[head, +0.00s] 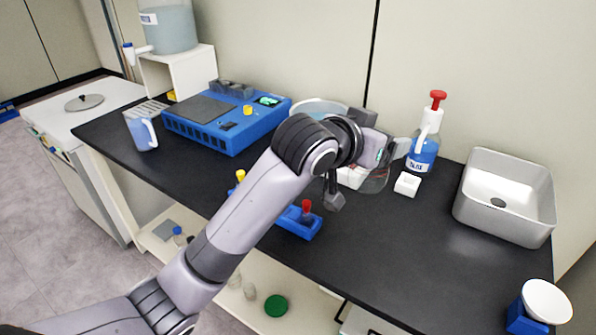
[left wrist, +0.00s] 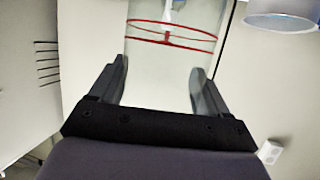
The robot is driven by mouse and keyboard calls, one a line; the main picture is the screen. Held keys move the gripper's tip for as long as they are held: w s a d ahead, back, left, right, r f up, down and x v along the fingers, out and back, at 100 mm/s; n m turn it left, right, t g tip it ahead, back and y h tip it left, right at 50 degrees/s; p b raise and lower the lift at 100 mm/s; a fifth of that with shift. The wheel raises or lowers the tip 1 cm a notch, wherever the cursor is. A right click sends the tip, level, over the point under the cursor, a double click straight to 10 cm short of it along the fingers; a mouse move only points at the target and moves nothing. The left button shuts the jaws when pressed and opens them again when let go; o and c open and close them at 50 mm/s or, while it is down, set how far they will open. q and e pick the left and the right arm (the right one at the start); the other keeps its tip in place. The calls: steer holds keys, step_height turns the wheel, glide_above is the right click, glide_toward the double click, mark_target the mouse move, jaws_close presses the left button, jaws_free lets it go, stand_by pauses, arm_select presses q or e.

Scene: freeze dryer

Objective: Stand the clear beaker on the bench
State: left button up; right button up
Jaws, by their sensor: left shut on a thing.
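The clear beaker (head: 377,180) is in the head view at the end of my left arm, over the back of the bench and partly hidden by my wrist. In the left wrist view the beaker (left wrist: 170,62) is see-through with red rings and sits between the two dark fingers. My left gripper (left wrist: 160,68) is shut on it. I cannot tell whether its base touches the black bench top (head: 400,250). My right gripper is in neither view.
A wash bottle with a red top (head: 424,148) and a small white box (head: 407,184) stand close to the beaker. A metal sink (head: 503,195) is at the right. A blue rack (head: 300,222), a blue device (head: 220,118) and a jug (head: 142,132) stand left.

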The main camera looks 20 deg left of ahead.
arm_select(q)
step_height(320, 180, down, 20)
steer(key=shift+r+b, duration=0.1)
steer(key=shift+b, duration=0.3)
steer(key=shift+f, duration=0.25)
steer(key=o, duration=1.2)
steer(key=shift+r, duration=0.1)
steer(key=shift+s+r, duration=0.1)
steer(key=v, duration=1.2)
steer(key=shift+p, duration=0.4)
